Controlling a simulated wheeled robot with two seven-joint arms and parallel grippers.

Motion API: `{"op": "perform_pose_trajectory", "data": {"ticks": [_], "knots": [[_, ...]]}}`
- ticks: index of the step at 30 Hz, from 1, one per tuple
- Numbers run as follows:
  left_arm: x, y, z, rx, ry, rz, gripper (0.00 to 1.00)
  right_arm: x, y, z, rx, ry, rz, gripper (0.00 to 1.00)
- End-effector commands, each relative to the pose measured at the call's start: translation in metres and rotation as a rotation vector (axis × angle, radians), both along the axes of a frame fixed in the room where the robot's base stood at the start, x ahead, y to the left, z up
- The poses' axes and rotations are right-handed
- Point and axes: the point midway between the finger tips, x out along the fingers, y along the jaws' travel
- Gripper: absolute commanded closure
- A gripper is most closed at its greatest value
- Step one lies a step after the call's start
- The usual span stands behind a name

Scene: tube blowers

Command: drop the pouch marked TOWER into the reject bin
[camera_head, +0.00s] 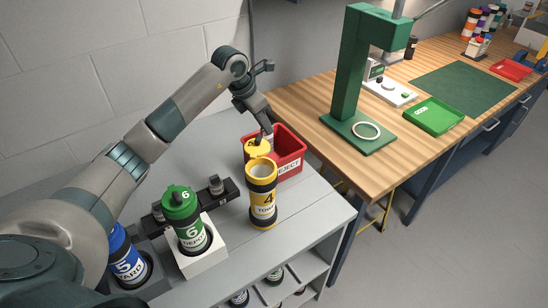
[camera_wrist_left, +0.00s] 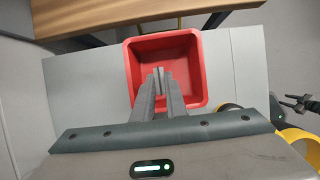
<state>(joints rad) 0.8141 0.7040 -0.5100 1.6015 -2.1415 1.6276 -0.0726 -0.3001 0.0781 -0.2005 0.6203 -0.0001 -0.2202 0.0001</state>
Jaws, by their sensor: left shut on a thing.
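My left gripper (camera_head: 266,130) is over the red reject bin (camera_head: 290,162), its fingers pointing down. In the left wrist view the fingertips (camera_wrist_left: 159,82) are above the bin's open inside (camera_wrist_left: 190,75). They are shut on a small, thin grey thing, which I take for the pouch; it is mostly hidden and its marking cannot be read. The yellow canister marked 4 TOWER (camera_head: 262,197) stands upright and open on the grey bench in front of the bin. A yellow lid (camera_head: 257,148) is beside the bin's near left side.
Green canister 6 (camera_head: 186,220) stands on a white block, with blue canister 5 (camera_head: 127,259) to its left. A black holder (camera_head: 228,190) lies behind them. The wooden bench (camera_head: 290,97) carries a green press (camera_head: 345,80) and a green tray (camera_head: 434,116).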

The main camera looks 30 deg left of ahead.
Motion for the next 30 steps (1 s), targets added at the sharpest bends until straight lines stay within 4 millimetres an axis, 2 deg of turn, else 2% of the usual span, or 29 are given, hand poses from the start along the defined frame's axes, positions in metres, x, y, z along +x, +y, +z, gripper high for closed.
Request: {"op": "perform_pose_trajectory", "data": {"ticks": [1,3,4,14,19,23,30], "knots": [[0.0,0.0,0.0,0.0,0.0,0.0,0.86,0.0,0.0,0.0,0.0,0.0,0.0,0.58],[0.0,0.0,0.0,0.0,0.0,0.0,0.69,0.0,0.0,0.0,0.0,0.0,0.0,0.58],[0.0,0.0,0.0,0.0,0.0,0.0,0.66,0.0,0.0,0.0,0.0,0.0,0.0,0.58],[0.0,0.0,0.001,0.0,0.0,0.0,0.66,0.0,-0.001,-0.001,-0.001,0.001,-0.001,0.58],[-0.002,0.002,0.008,0.001,-0.002,0.001,0.66,0.0,-0.002,-0.004,-0.002,0.001,0.0,0.58],[-0.007,0.005,0.02,0.001,-0.003,0.001,0.66,0.0,-0.003,-0.01,-0.003,0.0,0.0,0.58],[-0.021,0.013,0.059,0.002,-0.006,0.0,0.66,0.0,-0.004,-0.025,-0.003,0.0,0.0,0.58]]}}
